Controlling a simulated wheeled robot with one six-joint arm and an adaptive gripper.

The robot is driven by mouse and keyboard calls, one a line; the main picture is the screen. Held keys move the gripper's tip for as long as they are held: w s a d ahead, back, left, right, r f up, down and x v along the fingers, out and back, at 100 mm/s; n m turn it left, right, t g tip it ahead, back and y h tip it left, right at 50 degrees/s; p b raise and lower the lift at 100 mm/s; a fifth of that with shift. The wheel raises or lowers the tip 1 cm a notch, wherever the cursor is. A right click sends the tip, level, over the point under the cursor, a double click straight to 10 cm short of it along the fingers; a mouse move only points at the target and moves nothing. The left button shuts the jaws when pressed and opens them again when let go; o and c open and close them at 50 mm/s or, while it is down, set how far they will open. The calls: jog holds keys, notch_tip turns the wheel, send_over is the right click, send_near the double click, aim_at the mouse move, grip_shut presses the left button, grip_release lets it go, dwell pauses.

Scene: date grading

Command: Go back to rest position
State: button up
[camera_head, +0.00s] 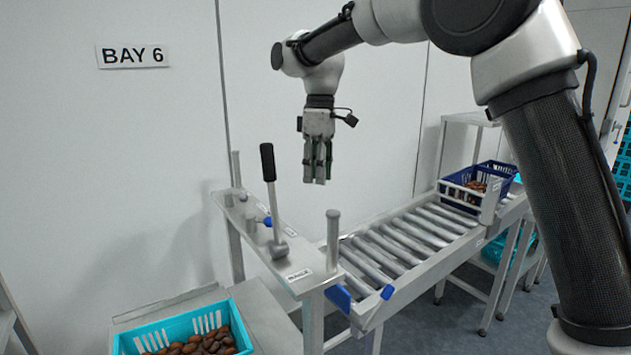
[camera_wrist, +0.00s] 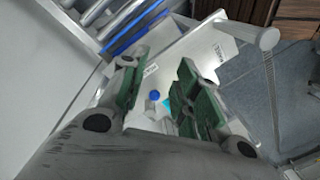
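My gripper (camera_head: 318,178) hangs pointing down in the air in the head view, above and to the right of the lever stand. It touches nothing there. In the wrist view my gripper (camera_wrist: 158,90) shows its two green-padded fingers apart, with no object between them. Through the gap I see the stand's pale top and a blue spot (camera_wrist: 155,95). My arm reaches in from the upper right of the head view.
A lever with a black handle (camera_head: 268,163) stands on the metal stand (camera_head: 300,283). A roller conveyor (camera_head: 405,240) leads right to a dark blue crate (camera_head: 497,170) holding dates. A turquoise crate (camera_head: 128,343) of dates sits at lower left. A wall with a BAY 6 sign (camera_head: 133,56) stands behind.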

jog(key=s+d+f+m, duration=0.3)
jog(key=d+f+m, duration=0.1)
jog(key=s+d+r+m+t, duration=0.1)
jog(key=s+d+m, duration=0.4)
jog(key=s+d, duration=0.7)
jog(key=s+d+r+m+t, duration=0.1)
jog(key=s+d+m+t, duration=0.3)
jog(key=s+d, duration=0.9)
jog(key=d+m, duration=0.1)
jog(key=d, duration=0.5)
jog(key=shift+s+t, duration=0.25)
jog(key=shift+t, duration=0.05)
jog(key=shift+d, duration=0.1)
